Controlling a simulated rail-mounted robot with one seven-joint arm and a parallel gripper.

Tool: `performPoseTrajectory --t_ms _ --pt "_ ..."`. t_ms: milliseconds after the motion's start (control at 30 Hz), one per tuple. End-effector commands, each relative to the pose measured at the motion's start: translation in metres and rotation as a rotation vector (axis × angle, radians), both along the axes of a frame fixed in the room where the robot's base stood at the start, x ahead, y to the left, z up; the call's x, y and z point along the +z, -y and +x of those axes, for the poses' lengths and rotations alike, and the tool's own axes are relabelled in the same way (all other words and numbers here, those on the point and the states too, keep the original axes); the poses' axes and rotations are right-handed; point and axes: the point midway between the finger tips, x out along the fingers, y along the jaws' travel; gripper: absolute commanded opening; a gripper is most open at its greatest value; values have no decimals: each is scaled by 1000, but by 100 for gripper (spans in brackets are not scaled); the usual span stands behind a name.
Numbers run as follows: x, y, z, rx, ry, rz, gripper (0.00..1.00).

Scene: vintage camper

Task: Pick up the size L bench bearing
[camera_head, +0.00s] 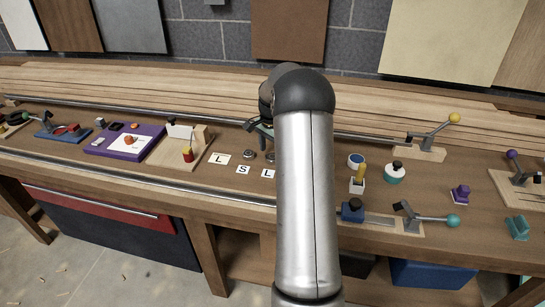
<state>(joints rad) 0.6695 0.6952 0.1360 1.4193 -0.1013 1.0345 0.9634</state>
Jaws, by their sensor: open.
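A small grey ring-shaped bearing (248,155) lies on the wooden bench behind a row of white letter cards. The cards read L (219,158), S (243,169) and L (268,174). Another small grey round piece (270,156) shows just right of the bearing, partly hidden by my arm. I cannot tell from this view which is size L. My gripper (262,131) is open above and behind these pieces, mostly hidden by my own forearm. It appears apart from them.
Left are a board with a red-and-yellow piece (188,155) and a purple tray (104,146). Right are a yellow-handled tool in a white holder (358,181), a teal-and-white jar (394,174) and toggle clamps (430,219). A metal rail (150,182) runs along the front.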

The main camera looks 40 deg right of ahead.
Motion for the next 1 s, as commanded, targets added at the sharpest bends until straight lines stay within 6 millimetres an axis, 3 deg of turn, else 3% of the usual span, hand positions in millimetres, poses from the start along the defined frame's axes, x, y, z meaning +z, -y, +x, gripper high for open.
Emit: performPoseTrajectory --t_ms 167,400,600,1000 --pt "-18 -1 0 0 -1 1 70" --pt "-20 0 0 0 1 -1 70" --pt "-20 0 0 0 1 -1 16" --pt "-14 0 1 0 3 -3 16"
